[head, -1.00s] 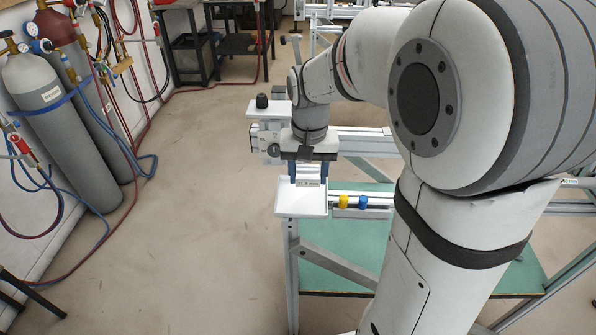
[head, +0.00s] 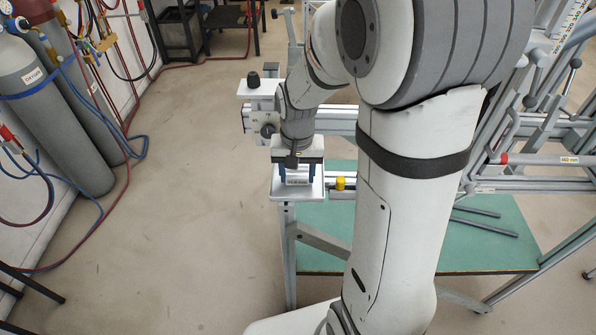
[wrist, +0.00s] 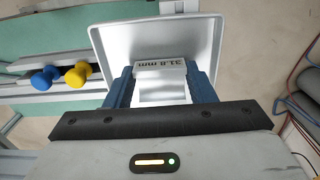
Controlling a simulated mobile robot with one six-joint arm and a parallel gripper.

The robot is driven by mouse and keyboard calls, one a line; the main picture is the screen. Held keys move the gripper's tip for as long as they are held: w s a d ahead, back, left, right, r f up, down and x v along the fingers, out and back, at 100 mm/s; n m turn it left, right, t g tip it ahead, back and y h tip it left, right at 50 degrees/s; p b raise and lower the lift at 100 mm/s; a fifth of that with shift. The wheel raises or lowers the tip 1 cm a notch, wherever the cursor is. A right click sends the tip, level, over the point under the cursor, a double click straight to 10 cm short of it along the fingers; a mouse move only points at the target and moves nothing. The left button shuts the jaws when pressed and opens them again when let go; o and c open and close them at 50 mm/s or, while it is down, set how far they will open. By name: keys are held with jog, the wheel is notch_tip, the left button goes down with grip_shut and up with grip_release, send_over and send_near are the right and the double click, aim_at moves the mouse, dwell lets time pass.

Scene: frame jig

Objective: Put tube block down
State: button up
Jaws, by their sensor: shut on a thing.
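The tube block (wrist: 161,69) is pale grey and marked 31.8 mm. My gripper (wrist: 161,88) is shut on it, with a blue finger on each side. In the head view my gripper (head: 297,178) points down over a white tray (head: 278,185) at the corner of the frame jig, and the block shows as a pale piece between the blue fingers. The tray's floor and raised rim (wrist: 99,40) show around the block in the wrist view. I cannot tell whether the block touches the tray floor.
A yellow knob (head: 340,183) sits on the rail right of the tray; a blue knob (wrist: 44,78) beside it shows in the wrist view. Jig bars (head: 540,159) fill the right. Gas cylinders (head: 55,120) stand far left.

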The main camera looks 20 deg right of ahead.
jog(key=shift+s, duration=0.1)
jog(key=shift+f, duration=0.2)
jog(key=o, duration=1)
jog(key=shift+r, duration=0.1)
notch_tip(320, 180, up, 11)
jog(key=s+n+t, duration=0.2)
jog(key=s+n, duration=0.1)
jog(key=s, duration=1)
jog(key=shift+s+d+r+t, duration=0.2)
jog(key=shift+d+r+t, duration=0.1)
jog(key=shift+t, duration=0.1)
